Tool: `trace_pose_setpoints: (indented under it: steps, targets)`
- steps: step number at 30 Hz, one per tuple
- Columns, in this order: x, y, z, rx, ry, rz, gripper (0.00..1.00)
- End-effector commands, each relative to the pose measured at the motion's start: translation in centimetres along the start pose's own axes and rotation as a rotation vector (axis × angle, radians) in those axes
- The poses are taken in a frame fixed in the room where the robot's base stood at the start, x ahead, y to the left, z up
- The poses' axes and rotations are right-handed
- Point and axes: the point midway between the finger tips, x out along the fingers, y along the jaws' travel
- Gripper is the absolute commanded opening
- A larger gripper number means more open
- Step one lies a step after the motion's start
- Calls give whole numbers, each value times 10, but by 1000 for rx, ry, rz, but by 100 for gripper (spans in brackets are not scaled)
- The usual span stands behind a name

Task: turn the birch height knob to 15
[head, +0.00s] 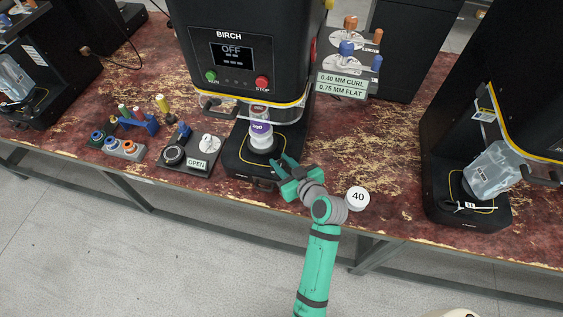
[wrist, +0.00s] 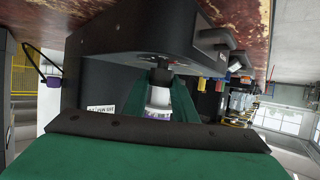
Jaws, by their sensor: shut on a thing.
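The black BIRCH seamer (head: 230,45) stands at the back middle in the head view, its screen reading OFF. Its black base (head: 238,160) juts forward below. My green gripper (head: 281,161) is at the base's front right, fingers pointing toward the machine. A white container with a purple band (head: 261,130) stands upright on the base beyond my fingertips. In the wrist view the white container (wrist: 158,97) shows between my fingers.
A black panel with a white OPEN label (head: 197,164) and knobs lies left of the base. A white round piece marked 40 (head: 358,198) is right of my wrist. Another seamer (head: 520,90) stands at the right. Bare table (head: 385,140) lies between the machines.

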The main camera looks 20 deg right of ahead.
Motion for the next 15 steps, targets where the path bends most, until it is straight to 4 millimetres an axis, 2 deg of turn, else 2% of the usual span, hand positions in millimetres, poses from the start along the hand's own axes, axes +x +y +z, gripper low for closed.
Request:
trace_pose_setpoints:
  steps: [8,9,11,15]
  targets:
    - [1,-1,3,1,-6,-3,2]
    - [1,-1,3,1,-6,-3,27]
    - [1,-1,3,1,-6,-3,42]
    - [1,-1,2,1,-4,-2,44]
